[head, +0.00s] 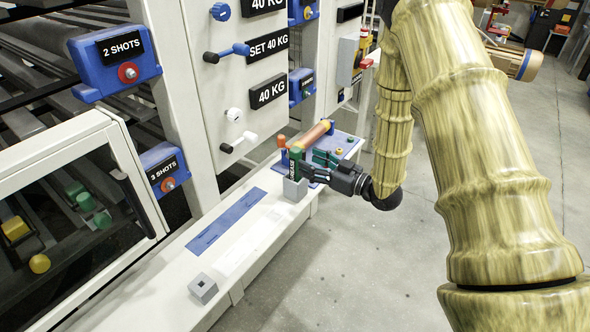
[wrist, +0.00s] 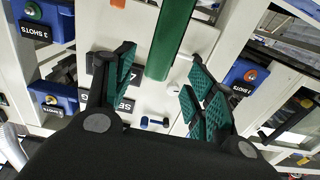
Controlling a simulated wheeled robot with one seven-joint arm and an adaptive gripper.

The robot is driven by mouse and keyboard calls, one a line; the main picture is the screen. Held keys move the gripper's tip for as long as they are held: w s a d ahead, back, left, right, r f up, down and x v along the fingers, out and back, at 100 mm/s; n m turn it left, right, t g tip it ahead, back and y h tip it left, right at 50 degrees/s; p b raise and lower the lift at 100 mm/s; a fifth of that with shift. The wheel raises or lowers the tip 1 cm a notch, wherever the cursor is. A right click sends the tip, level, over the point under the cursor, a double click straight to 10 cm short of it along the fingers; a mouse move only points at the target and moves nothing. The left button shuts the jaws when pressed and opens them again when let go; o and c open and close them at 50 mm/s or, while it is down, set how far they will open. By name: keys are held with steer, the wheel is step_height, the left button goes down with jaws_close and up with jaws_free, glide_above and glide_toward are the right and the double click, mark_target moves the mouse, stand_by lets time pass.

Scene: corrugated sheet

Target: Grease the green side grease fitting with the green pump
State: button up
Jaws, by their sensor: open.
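The green pump (head: 296,160) stands upright in a grey block holder (head: 295,189) on the white ledge. My gripper (head: 308,170) is open close beside it, at its right. In the wrist view the pump's green barrel (wrist: 173,40) lies in the gap between my open fingers (wrist: 160,85), with no clear contact on either finger. In the wrist view a green fitting (wrist: 33,10) shows on a blue box (wrist: 55,20) at upper left. I cannot tell if this is the side fitting.
Blue boxes (head: 85,55) with shot labels line the machine. An orange-topped roller (head: 310,135) lies on a blue tray behind the pump. An empty grey holder (head: 203,288) sits at the ledge's near end. Levers (head: 238,142) jut from the panel.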

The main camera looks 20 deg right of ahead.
mark_target(300, 157)
steer(key=shift+p+x, duration=0.3)
steer(key=shift+x, duration=2.8)
steer(key=shift+r, duration=0.2)
jaws_close()
